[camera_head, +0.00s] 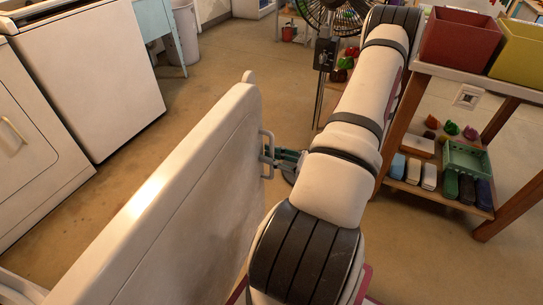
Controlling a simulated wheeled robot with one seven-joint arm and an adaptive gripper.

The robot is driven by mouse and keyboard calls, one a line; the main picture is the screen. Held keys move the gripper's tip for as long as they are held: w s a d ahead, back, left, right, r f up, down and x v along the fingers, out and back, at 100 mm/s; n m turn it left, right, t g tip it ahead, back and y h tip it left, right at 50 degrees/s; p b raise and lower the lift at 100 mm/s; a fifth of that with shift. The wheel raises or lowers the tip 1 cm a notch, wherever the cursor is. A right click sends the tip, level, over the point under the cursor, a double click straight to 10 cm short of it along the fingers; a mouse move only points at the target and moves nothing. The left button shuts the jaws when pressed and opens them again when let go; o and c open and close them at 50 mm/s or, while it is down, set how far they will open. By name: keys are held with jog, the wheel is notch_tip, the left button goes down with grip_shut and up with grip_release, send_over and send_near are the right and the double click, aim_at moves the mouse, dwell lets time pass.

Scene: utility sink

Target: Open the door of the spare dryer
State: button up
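The dryer door (190,205) is a large white panel with a rounded edge, standing upright across the lower left and middle of the head view. It juts out into the room, with its outer face toward my arm. A pale bar handle (265,137) sits near its far edge. My gripper (267,158) is at this handle, its grey fingers reaching around the bar from the right. It looks shut on the bar, though the fingers are small and partly overlapped by the handle. The dryer's opening is not visible.
Other white machines (90,75) stand at the left. A wooden shelf (407,187) with bins and supplies is close on the right of my arm. A fan (335,15) stands at the back. Clear floor (205,95) lies between the machines and the door.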

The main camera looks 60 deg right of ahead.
jog(key=s+d, duration=0.1)
jog(key=s, duration=1.1)
jog(key=shift+d, duration=0.3)
